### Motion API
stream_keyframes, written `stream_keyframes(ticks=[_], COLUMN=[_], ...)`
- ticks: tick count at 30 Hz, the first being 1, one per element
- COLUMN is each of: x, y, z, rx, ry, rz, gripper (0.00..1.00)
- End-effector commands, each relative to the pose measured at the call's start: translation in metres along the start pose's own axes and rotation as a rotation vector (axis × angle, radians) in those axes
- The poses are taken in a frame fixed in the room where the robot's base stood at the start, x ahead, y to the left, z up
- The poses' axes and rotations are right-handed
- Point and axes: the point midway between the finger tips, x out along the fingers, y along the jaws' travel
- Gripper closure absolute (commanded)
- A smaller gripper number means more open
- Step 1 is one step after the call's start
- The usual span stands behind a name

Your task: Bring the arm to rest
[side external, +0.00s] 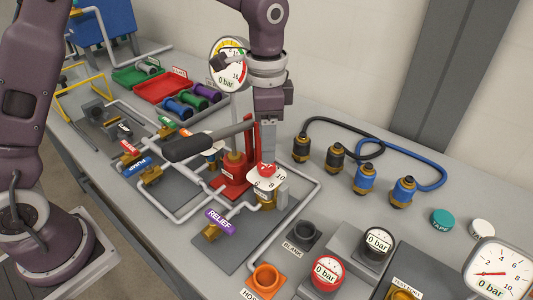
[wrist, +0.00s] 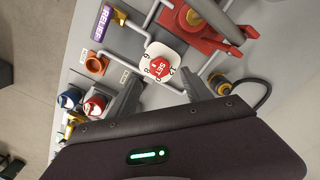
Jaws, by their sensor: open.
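My gripper (side external: 275,172) is open and points down at the red SET knob (side external: 266,169) on its white numbered dial. In the wrist view, my gripper (wrist: 163,76) has its two fingers apart, with nothing held between them. The red SET knob (wrist: 158,68) shows just beyond the fingertips, between their lines. One fingertip overlaps the dial area in the side view, and I cannot tell whether the fingers touch it.
A red stand (side external: 236,180) with a long grey handle (side external: 205,140) is close to my gripper. A red tray (side external: 163,88) is farther back. Open air lies above the bench.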

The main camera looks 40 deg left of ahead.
Motion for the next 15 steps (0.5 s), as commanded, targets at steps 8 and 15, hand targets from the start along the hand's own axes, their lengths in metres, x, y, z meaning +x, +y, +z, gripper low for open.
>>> stream_keyframes(ticks=[8, 15], x=[-0.014, -0.036], y=[0.000, 0.003], z=[0.000, 0.018], rx=[0.001, -0.049], ry=[-0.001, 0.023], rz=[0.001, -0.033], gripper=[0.42, 0.42])
